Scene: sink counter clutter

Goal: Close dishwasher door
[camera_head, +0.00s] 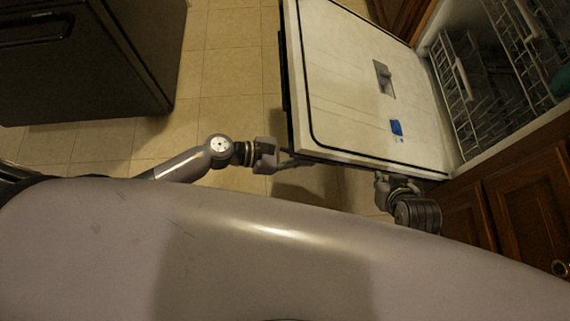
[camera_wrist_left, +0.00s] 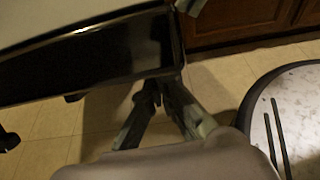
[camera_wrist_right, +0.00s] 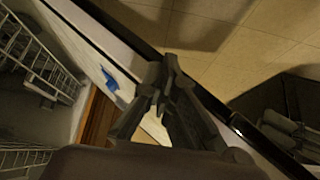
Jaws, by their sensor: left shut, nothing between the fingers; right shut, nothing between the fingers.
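The dishwasher door (camera_head: 345,85) is folded down open, its pale inner panel facing up, with a grey dispenser (camera_head: 384,78) and a blue patch (camera_head: 396,127). My left gripper (camera_head: 290,160) is shut and empty at the door's near outer corner. In the left wrist view its fingers (camera_wrist_left: 158,90) are close to the door's dark front (camera_wrist_left: 90,62); I cannot tell if they touch. My right gripper (camera_head: 381,178) is shut and empty beside the door's near side edge, closer to the hinge. In the right wrist view its fingertips (camera_wrist_right: 164,72) overlap the door's edge (camera_wrist_right: 100,35).
The dishwasher's opening with wire racks (camera_head: 462,85) is at the right. Wooden cabinets (camera_head: 535,195) stand at the lower right. A black appliance (camera_head: 85,60) stands at the upper left. Tiled floor (camera_head: 225,75) lies clear between it and the door.

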